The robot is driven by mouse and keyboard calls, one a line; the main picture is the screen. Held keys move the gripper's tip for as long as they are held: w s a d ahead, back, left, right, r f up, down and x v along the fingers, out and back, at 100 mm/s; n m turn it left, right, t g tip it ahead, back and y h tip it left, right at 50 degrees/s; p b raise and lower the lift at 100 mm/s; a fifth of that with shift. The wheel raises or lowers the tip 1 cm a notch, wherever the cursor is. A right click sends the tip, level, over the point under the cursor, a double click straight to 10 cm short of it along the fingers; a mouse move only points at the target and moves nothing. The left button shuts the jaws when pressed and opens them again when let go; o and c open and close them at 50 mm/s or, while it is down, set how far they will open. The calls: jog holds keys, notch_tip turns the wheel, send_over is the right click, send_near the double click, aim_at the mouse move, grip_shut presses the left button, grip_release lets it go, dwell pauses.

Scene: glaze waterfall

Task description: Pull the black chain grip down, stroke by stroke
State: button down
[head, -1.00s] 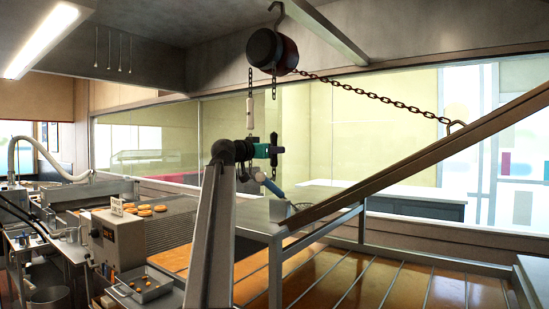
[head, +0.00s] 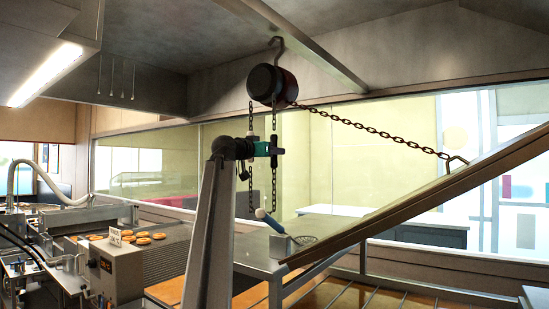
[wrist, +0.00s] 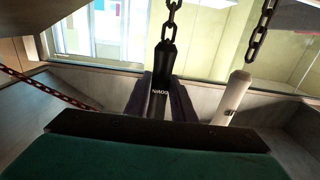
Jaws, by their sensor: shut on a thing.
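The black chain grip (wrist: 161,78), marked "DOWN", hangs upright from its chain in the wrist view. My gripper (wrist: 163,100) is shut on it, one dark finger on each side. In the head view my gripper (head: 276,150) is below the dark red hoist drum (head: 270,84), on the right of two hanging chains. A slanting chain (head: 370,129) runs from the drum to a sloping panel (head: 430,198).
A conveyor with doughnuts (head: 143,239) and a control box (head: 110,268) stand at left. The space around my gripper is open apart from the chains.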

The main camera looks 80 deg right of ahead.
aim_at(272, 161)
jog(key=shift+s+r+p, duration=0.1)
jog(key=shift+r+p, duration=0.65)
jog(key=shift+r, duration=0.3)
jog(key=shift+f, duration=0.1)
notch_tip(272, 161, down, 17)
jog(key=b, duration=0.9)
jog(key=shift+b, duration=0.35)
dwell(0.6)
notch_tip(272, 161, up, 12)
jog(key=p, duration=0.4)
jog(key=shift+f, duration=0.15)
notch_tip(272, 161, up, 6)
jog(key=p, duration=0.5)
jog(key=shift+f+p, duration=0.25)
jog(key=shift+p, duration=0.1)
jog(key=shift+f, duration=0.15)
